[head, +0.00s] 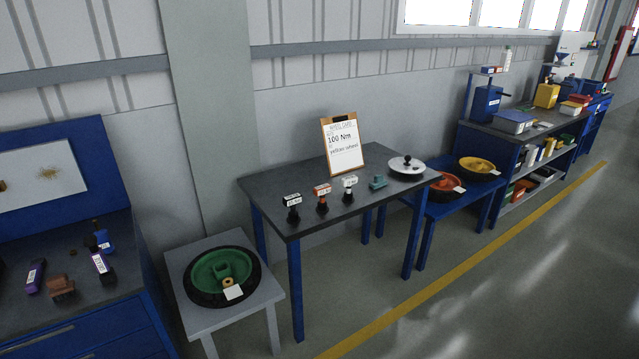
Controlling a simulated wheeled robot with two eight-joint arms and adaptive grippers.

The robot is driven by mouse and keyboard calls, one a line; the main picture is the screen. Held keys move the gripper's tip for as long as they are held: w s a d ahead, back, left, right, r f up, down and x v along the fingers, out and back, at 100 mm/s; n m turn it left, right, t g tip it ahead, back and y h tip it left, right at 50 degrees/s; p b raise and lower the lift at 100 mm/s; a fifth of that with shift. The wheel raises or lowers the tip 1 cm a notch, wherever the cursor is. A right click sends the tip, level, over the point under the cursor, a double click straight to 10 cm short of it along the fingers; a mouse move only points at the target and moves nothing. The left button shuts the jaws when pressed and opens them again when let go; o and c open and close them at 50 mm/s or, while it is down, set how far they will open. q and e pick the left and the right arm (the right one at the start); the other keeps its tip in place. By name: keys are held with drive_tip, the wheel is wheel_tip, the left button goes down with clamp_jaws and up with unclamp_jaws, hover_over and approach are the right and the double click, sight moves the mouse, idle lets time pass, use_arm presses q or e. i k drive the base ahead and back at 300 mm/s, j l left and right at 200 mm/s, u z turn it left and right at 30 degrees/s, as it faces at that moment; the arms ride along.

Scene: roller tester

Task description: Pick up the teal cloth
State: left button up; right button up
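A small teal item (377,183), which looks like the bunched-up teal cloth, lies on the dark top of the blue-legged table (300,222). It sits toward the table's right part, between a white-labelled black piece (349,190) and a white disc with a black knob (406,166). It is small in the head view, so its folds are hard to make out. Neither of my grippers shows in this view.
Labelled black pieces (292,208) and a clipboard (342,144) share the table. A green wheel (222,276) lies on a grey stand at left. Red (447,186) and yellow (477,168) wheels lie on a low blue bench. Floor in front is open.

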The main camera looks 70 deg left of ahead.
sight(378, 182)
drive_tip(key=u, duration=2.05)
drive_tip(key=i+l+u, duration=0.15)
drive_tip(key=i+u, duration=0.15)
drive_tip(key=u, duration=0.15)
drive_tip(key=i+l+u, duration=0.25)
drive_tip(key=u, duration=0.15)
drive_tip(key=i+l, duration=0.25)
drive_tip(key=i+l+u, duration=0.1)
drive_tip(key=i+l, duration=0.15)
drive_tip(key=l, duration=0.15)
drive_tip(key=i+l, duration=0.2)
drive_tip(key=l, duration=0.15)
drive_tip(key=i+l+u, duration=0.1)
drive_tip(key=i+l, duration=0.15)
drive_tip(key=l, duration=0.15)
drive_tip(key=i+l, duration=0.25)
drive_tip(key=i+l+u, duration=0.1)
drive_tip(key=l, duration=0.35)
drive_tip(key=i+l, duration=0.3)
drive_tip(key=i+l+u, duration=0.1)
drive_tip(key=l, duration=0.4)
drive_tip(key=i, duration=0.1)
